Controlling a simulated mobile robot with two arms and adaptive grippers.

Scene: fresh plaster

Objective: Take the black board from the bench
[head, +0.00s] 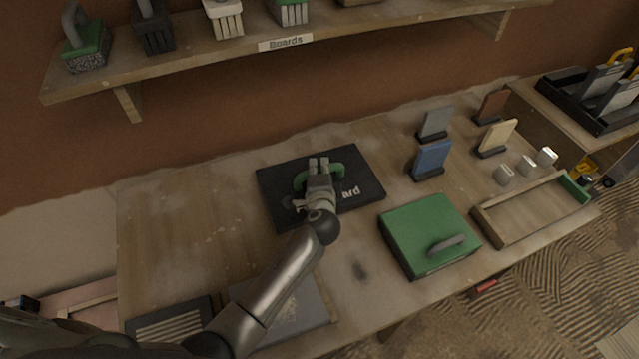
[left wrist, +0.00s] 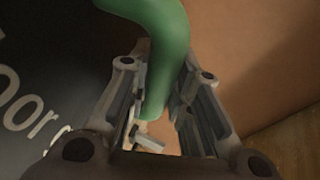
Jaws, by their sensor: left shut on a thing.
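The black board (head: 284,205) is a dark flat rectangle with pale lettering and a green handle (head: 334,171). In the head view it appears to lie flat on the back middle of the wooden bench (head: 180,235); I cannot tell any small gap under it. My left gripper (head: 318,165) is over the board, shut on the green handle. In the left wrist view the handle (left wrist: 167,60) passes between the two fingers, and the board's dark face with part of its lettering (left wrist: 25,100) shows at left. The gripper hides part of the handle and lettering. My right gripper is out of view.
A green box with a grey handle (head: 425,225) stands right of the board. Blue (head: 432,158), grey, tan and brown upright blocks stand farther right, near an open wooden tray (head: 480,217). A shelf labelled Boards (head: 240,47) overhangs behind.

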